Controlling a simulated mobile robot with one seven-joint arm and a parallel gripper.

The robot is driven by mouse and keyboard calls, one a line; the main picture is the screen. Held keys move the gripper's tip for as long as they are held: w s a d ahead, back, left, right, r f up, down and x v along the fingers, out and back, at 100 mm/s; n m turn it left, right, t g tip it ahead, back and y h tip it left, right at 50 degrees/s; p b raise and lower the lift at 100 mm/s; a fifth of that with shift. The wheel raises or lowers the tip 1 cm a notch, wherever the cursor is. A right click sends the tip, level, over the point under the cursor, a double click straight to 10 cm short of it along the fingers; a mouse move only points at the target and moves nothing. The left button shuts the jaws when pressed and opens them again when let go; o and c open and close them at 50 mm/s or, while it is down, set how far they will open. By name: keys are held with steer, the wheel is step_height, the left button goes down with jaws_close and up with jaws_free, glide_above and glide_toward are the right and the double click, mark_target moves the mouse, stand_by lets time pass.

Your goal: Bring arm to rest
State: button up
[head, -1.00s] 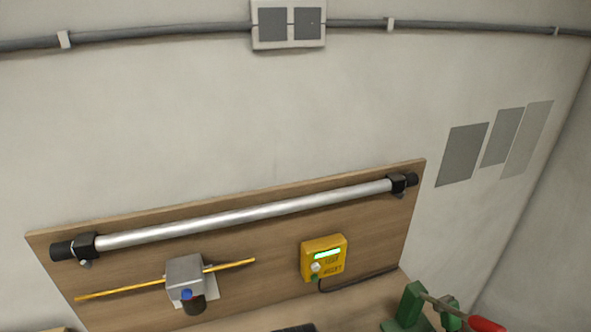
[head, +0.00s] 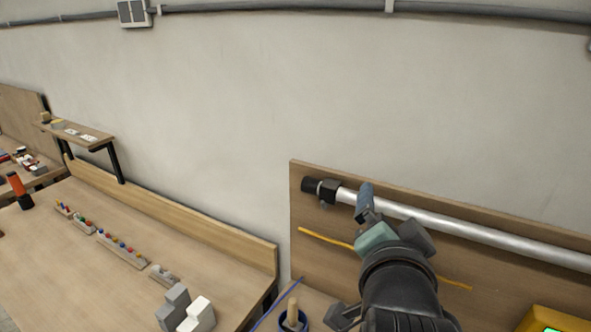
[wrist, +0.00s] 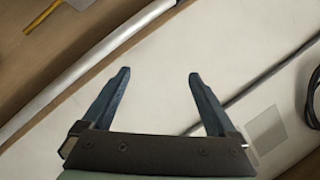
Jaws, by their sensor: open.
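My arm reaches up from the bottom of the head view. My gripper (head: 366,200) appears there in front of the wooden wall board (head: 303,213) and the left part of its silver tube (head: 480,238). In the wrist view my gripper (wrist: 157,75) has its two blue-grey fingers wide apart, with nothing between them but pale wall. The tube (wrist: 100,43) runs diagonally across the upper left of the wrist view, apart from the fingers. The arm hides part of the board and of the yellow rod (head: 325,239).
A yellow box (head: 555,322) is partly visible at bottom right. A workbench (head: 60,262) on the left holds grey and white blocks (head: 187,312), several pegged strips and a small shelf (head: 75,133). A blue-rimmed cup (head: 293,322) stands near the arm. The wall above the board is clear.

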steer(key=s+a+r+n+t+y+b, duration=0.1)
steer(key=s+a+r+n+t, duration=0.3)
steer(key=r, duration=0.4)
steer(key=s+a+r+n+t+y+b, duration=0.1)
steer(key=s+a+r+n+t, duration=0.2)
steer(key=r, duration=0.6)
steer(key=s+a+r+n+t+y+b, duration=0.1)
steer(key=s+a+r+n+t+y, duration=0.1)
steer(key=s+a+r+n+t, duration=0.2)
steer(key=s+a+r+t, duration=0.1)
steer(key=a+r, duration=0.2)
steer(key=r, duration=0.1)
steer(key=shift+s+a+r+n+t, duration=0.15)
steer(key=shift+s+a+n+t, duration=0.05)
steer(key=shift+s+n+t, duration=0.15)
